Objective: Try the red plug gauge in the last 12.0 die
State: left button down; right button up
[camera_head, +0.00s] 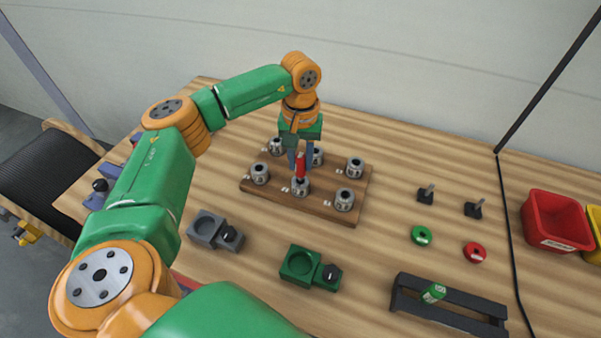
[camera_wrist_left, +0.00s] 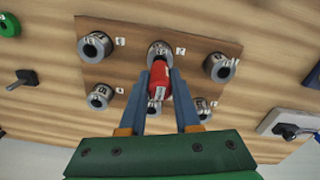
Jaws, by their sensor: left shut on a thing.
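The red plug gauge (camera_head: 300,165) is held upright between the fingers of my left gripper (camera_head: 301,160). It is over the front middle die (camera_head: 300,188) on the wooden board (camera_head: 318,208). In the left wrist view the red plug gauge (camera_wrist_left: 160,84) points at the front middle die (camera_wrist_left: 159,50), between the fingers of my left gripper (camera_wrist_left: 165,80). I cannot tell whether its tip is inside the bore. Other steel dies, such as the front left one (camera_head: 259,173) and front right one (camera_head: 344,199), stand around it. The labels are too small to read. My right gripper is out of view.
A black rack (camera_head: 460,319) holds a green plug gauge (camera_head: 433,293). Green (camera_head: 421,235) and red (camera_head: 474,252) rings, two black-handled pieces and a red bin (camera_head: 556,222) are on the right. Grey (camera_head: 207,228) and green (camera_head: 300,265) fixtures stand in front of the board.

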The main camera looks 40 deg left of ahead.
pick_arm(q)
jog(key=shift+f+b, duration=0.3)
jog(key=shift+f, duration=0.15)
dwell(0.5)
dwell(0.8)
jog(key=shift+r+p, duration=2.4)
jog(key=shift+r, duration=0.4)
